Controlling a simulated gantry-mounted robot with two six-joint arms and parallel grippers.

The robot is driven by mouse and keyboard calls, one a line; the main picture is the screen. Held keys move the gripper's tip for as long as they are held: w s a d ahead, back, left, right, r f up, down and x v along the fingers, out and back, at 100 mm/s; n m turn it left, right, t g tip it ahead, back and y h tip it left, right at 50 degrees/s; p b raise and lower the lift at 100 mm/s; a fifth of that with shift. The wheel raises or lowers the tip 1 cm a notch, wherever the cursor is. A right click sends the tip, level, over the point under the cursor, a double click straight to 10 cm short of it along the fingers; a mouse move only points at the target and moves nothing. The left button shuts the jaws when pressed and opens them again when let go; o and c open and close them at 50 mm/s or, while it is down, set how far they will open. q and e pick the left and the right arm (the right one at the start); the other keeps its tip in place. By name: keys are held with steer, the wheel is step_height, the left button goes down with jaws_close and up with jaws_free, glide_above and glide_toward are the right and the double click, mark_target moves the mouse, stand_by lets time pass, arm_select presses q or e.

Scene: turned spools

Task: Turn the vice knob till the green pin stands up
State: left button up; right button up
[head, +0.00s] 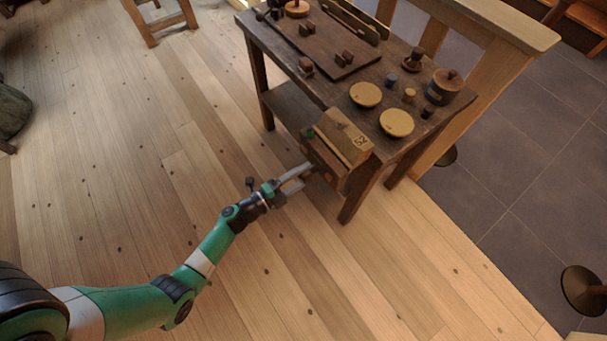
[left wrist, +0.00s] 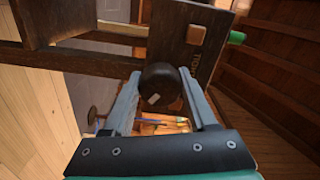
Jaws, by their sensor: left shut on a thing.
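The vice (head: 345,138), a wooden block marked 52, is fixed at the near end of the dark workbench. Its dark round knob (left wrist: 161,86) sits between the two fingers of my left gripper (head: 306,171), which is shut on it; in the head view the fingers largely hide the knob. The green pin (left wrist: 237,37) sticks out sideways to the right from the vice in the left wrist view. In the head view the green pin (head: 309,133) is a small spot at the vice's left edge. My right gripper is not in view.
The workbench (head: 325,88) holds two yellow discs (head: 396,122), a dark lidded pot (head: 444,87), small spools and a dark board (head: 333,50). A wooden rail stands behind it.

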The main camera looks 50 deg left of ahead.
arm_select(q)
steer(key=m+b, duration=0.1)
steer(key=m, duration=0.4)
steer(key=shift+r, duration=0.15)
steer(key=shift+w+r+m+b, duration=0.15)
steer(key=shift+m+b, duration=0.15)
steer(key=shift+m, duration=1.1)
steer(key=shift+r, duration=0.1)
steer(key=o, duration=1)
steer(key=shift+c, duration=0.2)
steer(key=o, duration=0.4)
steer(key=shift+s, duration=0.4)
steer(key=shift+w+f, duration=0.1)
steer(key=shift+f, duration=0.1)
